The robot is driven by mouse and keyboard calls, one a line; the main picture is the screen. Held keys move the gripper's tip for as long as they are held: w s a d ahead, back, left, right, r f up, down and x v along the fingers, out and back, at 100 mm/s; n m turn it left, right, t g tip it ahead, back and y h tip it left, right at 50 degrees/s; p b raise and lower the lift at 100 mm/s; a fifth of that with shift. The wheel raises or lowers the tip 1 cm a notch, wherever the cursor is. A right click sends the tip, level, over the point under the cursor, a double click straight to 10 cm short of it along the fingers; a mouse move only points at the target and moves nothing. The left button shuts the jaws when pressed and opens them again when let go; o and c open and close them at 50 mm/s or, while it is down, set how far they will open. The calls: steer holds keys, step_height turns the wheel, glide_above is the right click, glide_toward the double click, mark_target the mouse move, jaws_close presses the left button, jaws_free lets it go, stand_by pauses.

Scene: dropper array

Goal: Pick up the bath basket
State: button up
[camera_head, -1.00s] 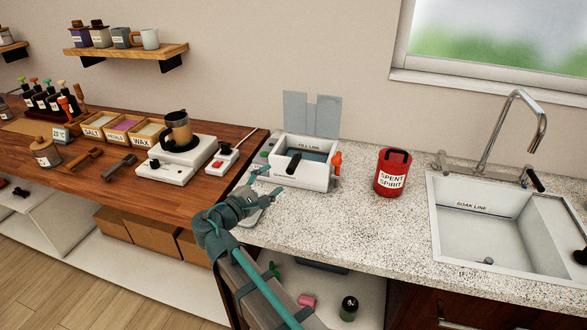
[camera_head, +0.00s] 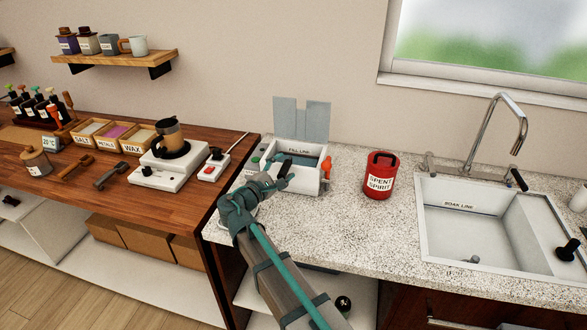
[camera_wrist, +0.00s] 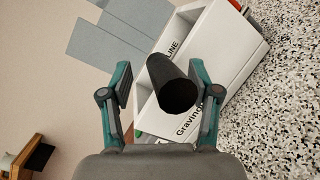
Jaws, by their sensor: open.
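The bath basket shows as a dark round handle (camera_wrist: 172,85) at the white bath labelled "Gravinol" (camera_wrist: 240,45). The rest of the basket cannot be made out. In the head view the white bath (camera_head: 312,181) stands on the speckled counter, with liquid and a "FILL LINE" mark inside. My gripper (camera_head: 284,171) is at the bath's front left. In the wrist view my gripper (camera_wrist: 160,78) is open, with its teal fingers on either side of the handle. Contact with the handle cannot be told.
Grey upright panels (camera_head: 302,117) stand behind the bath. A red "SPENT SPIRIT" can (camera_head: 380,176) is to its right, then the sink (camera_head: 470,222). A hot plate (camera_head: 165,174) with a pot and a red-switched box (camera_head: 211,168) are to the left. Counter between can and sink is clear.

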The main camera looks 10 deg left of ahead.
steer(key=shift+w+d, duration=0.25)
steer(key=shift+w, duration=0.3)
steer(key=shift+s, duration=0.1)
jaws_close()
